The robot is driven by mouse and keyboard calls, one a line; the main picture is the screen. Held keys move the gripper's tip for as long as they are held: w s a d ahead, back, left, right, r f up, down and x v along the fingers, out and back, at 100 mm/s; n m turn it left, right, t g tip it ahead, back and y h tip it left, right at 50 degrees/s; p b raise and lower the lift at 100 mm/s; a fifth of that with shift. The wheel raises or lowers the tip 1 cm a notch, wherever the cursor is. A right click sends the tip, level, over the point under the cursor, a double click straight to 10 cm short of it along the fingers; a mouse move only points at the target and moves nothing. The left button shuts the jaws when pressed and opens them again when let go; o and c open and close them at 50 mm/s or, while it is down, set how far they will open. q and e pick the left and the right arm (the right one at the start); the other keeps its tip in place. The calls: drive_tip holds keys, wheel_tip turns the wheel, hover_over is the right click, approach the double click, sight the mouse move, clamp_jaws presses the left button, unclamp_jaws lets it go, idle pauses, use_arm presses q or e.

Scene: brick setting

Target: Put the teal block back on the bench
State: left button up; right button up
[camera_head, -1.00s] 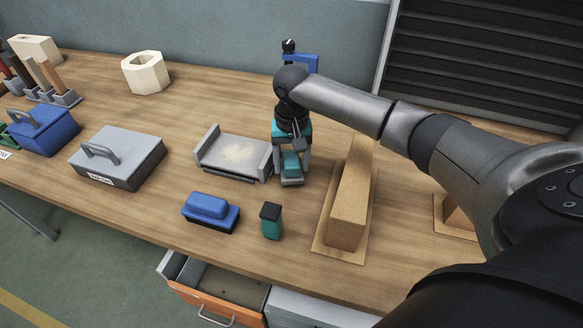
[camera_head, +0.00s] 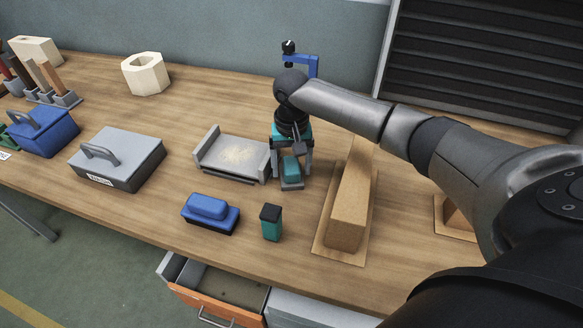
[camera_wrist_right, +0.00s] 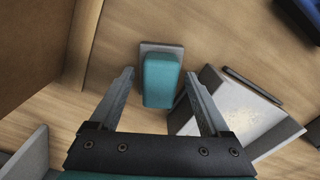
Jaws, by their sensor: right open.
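The teal block (camera_head: 291,167) lies on a small grey base (camera_head: 292,184) on the wooden bench (camera_head: 150,215), between a grey tray and a tall brown block. It also shows in the right wrist view (camera_wrist_right: 161,80), on the grey base (camera_wrist_right: 160,47). My right gripper (camera_head: 291,160) is above it, pointing down. In the right wrist view my right gripper (camera_wrist_right: 160,76) is open, with one finger on each side of the block and visible gaps between. My left gripper is not in view.
The grey tray (camera_head: 205,156) stands close left of my gripper, the tall brown block (camera_head: 347,208) close right. A blue block (camera_head: 208,207) and a black-topped teal piece (camera_head: 271,223) stand in front. An open drawer (camera_head: 222,287) juts out below the bench edge.

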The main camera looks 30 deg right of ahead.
sight(292, 165)
wheel_tip(292, 165, up, 12)
drive_tip(key=p, duration=0.2)
drive_tip(key=shift+f, duration=0.25)
